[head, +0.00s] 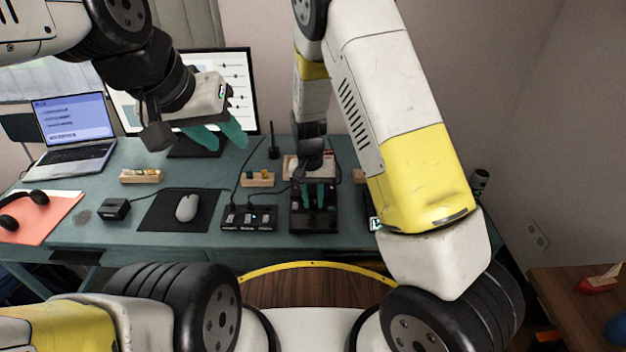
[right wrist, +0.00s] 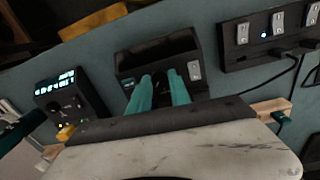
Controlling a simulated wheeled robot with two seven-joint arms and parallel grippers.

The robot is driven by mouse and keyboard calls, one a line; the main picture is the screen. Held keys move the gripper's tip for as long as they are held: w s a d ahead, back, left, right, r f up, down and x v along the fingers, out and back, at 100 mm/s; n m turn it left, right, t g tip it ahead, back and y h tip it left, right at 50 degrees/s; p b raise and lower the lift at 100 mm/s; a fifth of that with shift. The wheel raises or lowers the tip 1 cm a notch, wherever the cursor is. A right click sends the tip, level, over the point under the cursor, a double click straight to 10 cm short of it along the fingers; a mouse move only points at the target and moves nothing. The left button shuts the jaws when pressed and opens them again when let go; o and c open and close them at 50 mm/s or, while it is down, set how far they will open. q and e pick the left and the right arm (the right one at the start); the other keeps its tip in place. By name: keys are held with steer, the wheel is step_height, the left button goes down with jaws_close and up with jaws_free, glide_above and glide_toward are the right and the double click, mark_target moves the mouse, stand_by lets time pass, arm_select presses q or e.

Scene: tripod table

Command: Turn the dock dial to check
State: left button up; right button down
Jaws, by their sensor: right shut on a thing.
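The dock appears to be the black box (head: 314,221) at the front of the desk. It also shows in the right wrist view (right wrist: 150,52), with a dark recess and a pale switch on one side. My right gripper (head: 313,196) points down at this box, its teal fingers close together at its face. In the right wrist view the right gripper's fingertips (right wrist: 163,80) cover that part of the box. The gripped part, possibly the dial, is hidden between them. My left gripper (head: 215,138) is open and empty, raised in front of the monitor.
A black switch panel (head: 249,218) with cables stands left of the box. A black device with a lit display (right wrist: 68,98) stands on its other side. A mouse (head: 187,208), laptop (head: 75,130), headphones (head: 24,205) and a small wooden block (head: 141,176) are further left.

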mark_target(312, 203)
steer(key=shift+w+m, duration=0.1)
steer(key=shift+m, duration=1.1)
steer(key=c, duration=1.5)
jaws_free()
steer(key=shift+a+r, duration=0.2)
steer(key=shift+r, duration=3.75)
